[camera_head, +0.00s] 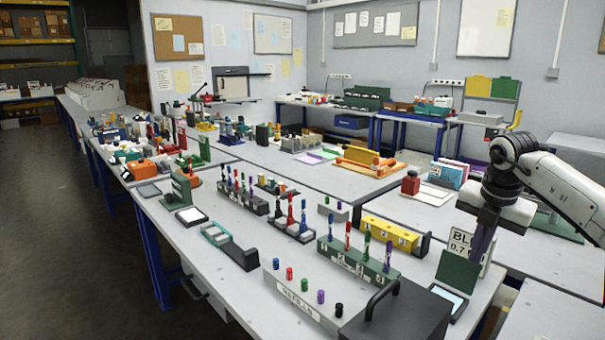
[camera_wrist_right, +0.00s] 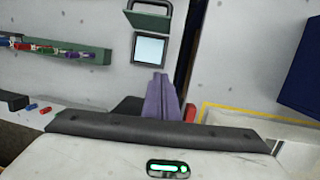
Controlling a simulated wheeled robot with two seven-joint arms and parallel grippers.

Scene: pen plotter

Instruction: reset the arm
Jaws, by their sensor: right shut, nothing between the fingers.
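My right arm (camera_head: 560,185) comes in from the right edge of the head view, bent downward at the wrist. My right gripper (camera_head: 480,245) points down at the right side of the workbench. Its purple fingers are together and empty. In the right wrist view the gripper (camera_wrist_right: 160,98) shows the same purple fingers closed, beside a small device with a pale screen (camera_wrist_right: 150,49). A white sign reading "BL 0.7" (camera_head: 461,243) stands close behind the fingers in the head view, partly hidden. My left arm and gripper are not in view.
A green pen rack (camera_head: 355,262) holds several pens left of the gripper. A yellow block (camera_head: 388,232) stands behind it. A dark box with a handle (camera_head: 400,315) is at the front, next to a grey holder with colored caps (camera_head: 302,303). Bare tabletop (camera_head: 555,305) lies at the right.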

